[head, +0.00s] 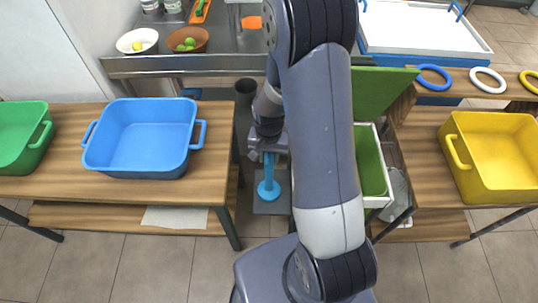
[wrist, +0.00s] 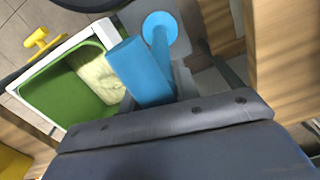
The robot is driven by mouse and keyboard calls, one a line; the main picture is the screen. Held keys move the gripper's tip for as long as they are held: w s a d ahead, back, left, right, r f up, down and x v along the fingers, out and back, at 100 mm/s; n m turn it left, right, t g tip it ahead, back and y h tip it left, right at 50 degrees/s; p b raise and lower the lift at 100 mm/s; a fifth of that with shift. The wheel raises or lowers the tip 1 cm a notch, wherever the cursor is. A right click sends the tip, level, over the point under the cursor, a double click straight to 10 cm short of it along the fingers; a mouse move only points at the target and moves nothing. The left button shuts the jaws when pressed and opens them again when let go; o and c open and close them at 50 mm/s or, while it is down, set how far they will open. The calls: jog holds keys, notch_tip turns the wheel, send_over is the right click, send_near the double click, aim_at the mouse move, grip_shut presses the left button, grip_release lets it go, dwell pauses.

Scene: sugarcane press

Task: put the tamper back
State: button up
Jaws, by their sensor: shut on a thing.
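The blue tamper (head: 268,187) hangs upright below my gripper (head: 270,153) in the head view, its round foot down over a small grey plate (head: 272,207). I cannot tell whether the foot touches the plate. In the wrist view the tamper's thick handle (wrist: 138,72) and round foot (wrist: 160,27) show just past the jaws. My gripper is shut on the tamper's upper part; my arm hides part of the grip. A dark upright cylinder (head: 245,88) stands behind and left of my gripper; I cannot tell whether it is a holder.
A white-rimmed green bin (head: 371,165) sits close right of my arm; the wrist view shows pale matter (wrist: 97,75) inside. A wooden table with a blue tub (head: 145,135) is at left, one with a yellow tub (head: 490,155) at right. A steel counter (head: 225,62) runs behind.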

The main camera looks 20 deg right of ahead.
jog(key=shift+f, duration=0.15)
jog(key=o, duration=1.1)
notch_tip(320, 180, up, 12)
jog(key=shift+r, duration=0.2)
jog(key=shift+w, duration=0.1)
